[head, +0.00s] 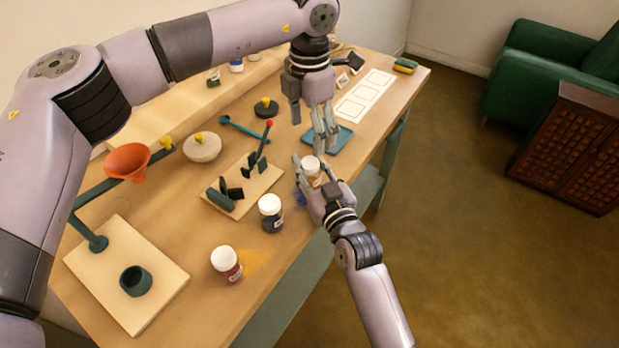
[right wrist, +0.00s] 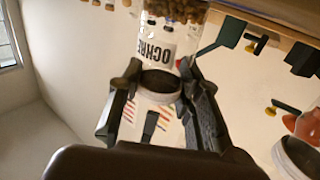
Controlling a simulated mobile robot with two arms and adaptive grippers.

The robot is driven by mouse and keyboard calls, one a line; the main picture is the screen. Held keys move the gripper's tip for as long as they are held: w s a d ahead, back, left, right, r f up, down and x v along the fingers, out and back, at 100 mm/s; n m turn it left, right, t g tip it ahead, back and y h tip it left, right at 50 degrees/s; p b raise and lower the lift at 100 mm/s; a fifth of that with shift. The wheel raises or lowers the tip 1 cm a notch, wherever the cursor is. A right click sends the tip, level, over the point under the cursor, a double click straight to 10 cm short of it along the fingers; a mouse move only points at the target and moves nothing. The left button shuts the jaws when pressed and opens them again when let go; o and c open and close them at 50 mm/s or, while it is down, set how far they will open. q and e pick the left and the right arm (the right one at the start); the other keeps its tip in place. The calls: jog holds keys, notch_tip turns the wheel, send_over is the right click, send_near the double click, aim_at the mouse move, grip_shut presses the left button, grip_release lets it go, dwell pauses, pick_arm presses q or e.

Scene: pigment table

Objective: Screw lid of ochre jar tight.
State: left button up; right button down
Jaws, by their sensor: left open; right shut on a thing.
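The ochre jar (head: 312,178) has a white lid (head: 309,163) and stands near the front edge of the table in the head view. My right gripper (head: 309,176) is shut on the jar from the front right. In the right wrist view the jar (right wrist: 172,35) shows its "OCHRE" label between the finger pads of my right gripper (right wrist: 160,95). My left gripper (head: 323,146) is open, with its fingers pointing down just above and behind the lid. I cannot tell whether they touch the lid, or how tight the lid is.
A white-lidded dark jar (head: 271,222) and a red-labelled jar (head: 228,268) stand to the left along the front. A wooden tool board (head: 222,187) lies behind them. A blue tray (head: 340,140) lies behind my left fingers. An orange funnel (head: 127,162) is at far left.

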jog(key=shift+f, duration=0.15)
pick_arm(q)
notch_tip(320, 180, up, 12)
dwell(0.6)
jog(key=shift+s, duration=0.1)
pick_arm(e)
jog(key=c, duration=1.6)
grip_release()
jog(key=o, duration=0.4)
jog(key=shift+d, duration=0.1)
jog(key=shift+o, duration=0.6)
jog(key=v, duration=1.2)
